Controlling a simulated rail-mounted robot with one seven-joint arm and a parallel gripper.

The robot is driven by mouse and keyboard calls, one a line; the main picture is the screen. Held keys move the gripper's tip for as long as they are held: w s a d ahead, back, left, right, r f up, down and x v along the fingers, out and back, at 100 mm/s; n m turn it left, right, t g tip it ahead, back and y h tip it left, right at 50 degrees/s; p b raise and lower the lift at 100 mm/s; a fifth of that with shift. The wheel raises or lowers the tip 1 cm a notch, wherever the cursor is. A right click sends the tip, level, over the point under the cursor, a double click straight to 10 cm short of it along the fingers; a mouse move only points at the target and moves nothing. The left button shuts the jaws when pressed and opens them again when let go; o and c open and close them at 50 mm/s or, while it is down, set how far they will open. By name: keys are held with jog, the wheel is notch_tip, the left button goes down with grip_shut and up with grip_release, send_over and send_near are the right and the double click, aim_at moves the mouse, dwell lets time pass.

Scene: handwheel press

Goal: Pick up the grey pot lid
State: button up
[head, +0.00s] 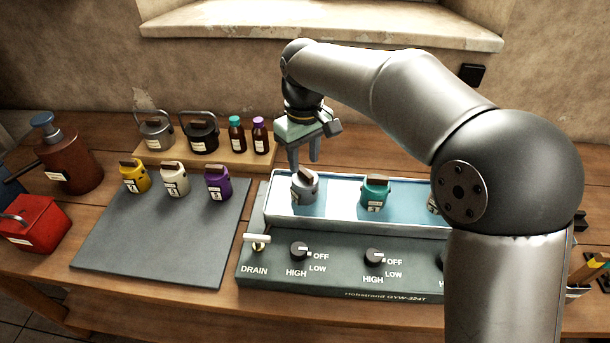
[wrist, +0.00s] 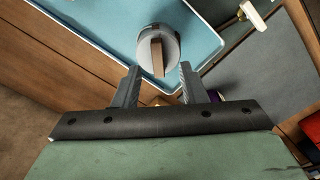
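The grey pot lid (head: 305,176) has a brown bar handle and sits on a small grey pot (head: 307,193) at the left end of the blue tray of the bath. In the wrist view the round lid (wrist: 172,45) shows from above, with its handle pointing toward my gripper. My gripper (head: 304,163) is open, its two fingers spread and empty just above and behind the lid. In the wrist view the gripper (wrist: 158,72) has its fingertips on either side of the handle's near end, with no contact visible.
A teal pot (head: 375,191) stands to the right in the bath (head: 340,217); another pot is partly hidden by my arm. Yellow (head: 134,177), white (head: 174,181) and purple (head: 218,183) pots stand on a grey mat (head: 160,240). Two bottles and two handled pots stand on a wooden board behind.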

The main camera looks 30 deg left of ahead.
aim_at(305, 171)
jog(key=shift+w+f, duration=0.15)
jog(key=shift+f, duration=1.55)
jog(key=shift+c, duration=0.4)
grip_shut()
jog(key=shift+r, duration=0.1)
